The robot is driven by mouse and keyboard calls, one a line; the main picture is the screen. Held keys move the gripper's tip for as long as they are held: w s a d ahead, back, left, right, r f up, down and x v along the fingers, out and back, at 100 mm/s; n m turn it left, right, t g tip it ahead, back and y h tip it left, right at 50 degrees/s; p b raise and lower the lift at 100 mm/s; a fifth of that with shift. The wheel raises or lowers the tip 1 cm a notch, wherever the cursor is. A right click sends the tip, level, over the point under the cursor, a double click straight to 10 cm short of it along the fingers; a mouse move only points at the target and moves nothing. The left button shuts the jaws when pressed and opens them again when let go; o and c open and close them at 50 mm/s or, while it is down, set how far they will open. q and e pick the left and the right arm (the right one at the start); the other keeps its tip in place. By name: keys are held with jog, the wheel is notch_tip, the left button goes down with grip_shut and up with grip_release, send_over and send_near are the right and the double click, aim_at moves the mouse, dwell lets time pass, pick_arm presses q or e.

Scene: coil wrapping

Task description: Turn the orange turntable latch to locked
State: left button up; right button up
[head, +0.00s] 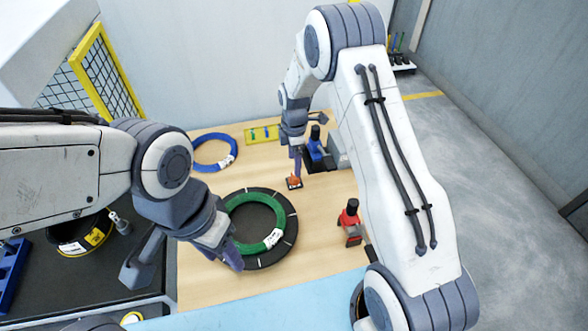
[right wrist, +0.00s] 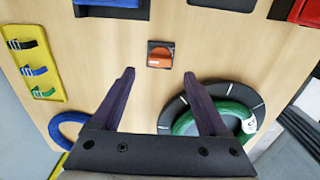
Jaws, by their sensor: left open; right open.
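The orange latch (head: 294,182) sits on a small dark plate on the wooden table, beside the black turntable (head: 289,228). It also shows in the right wrist view (right wrist: 160,56), ahead of the fingertips. A green coil (head: 235,208) lies on the turntable. My right gripper (head: 297,165) is above the table near the latch. In the right wrist view its two fingers (right wrist: 158,74) are spread and empty, with the latch beyond and between them. My left gripper (head: 185,265) is over the table's left edge, partly covering the turntable and coil; its jaws are open.
A blue coil (head: 232,158) lies at the back left of the table. A blue tool (head: 315,150) stands near my right gripper, and a red tool (head: 349,215) stands right of the turntable.

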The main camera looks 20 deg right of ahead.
aim_at(294, 178)
notch_tip(294, 178, down, 6)
jog(key=shift+r+p, duration=0.1)
jog(key=shift+p, duration=0.6)
grip_shut()
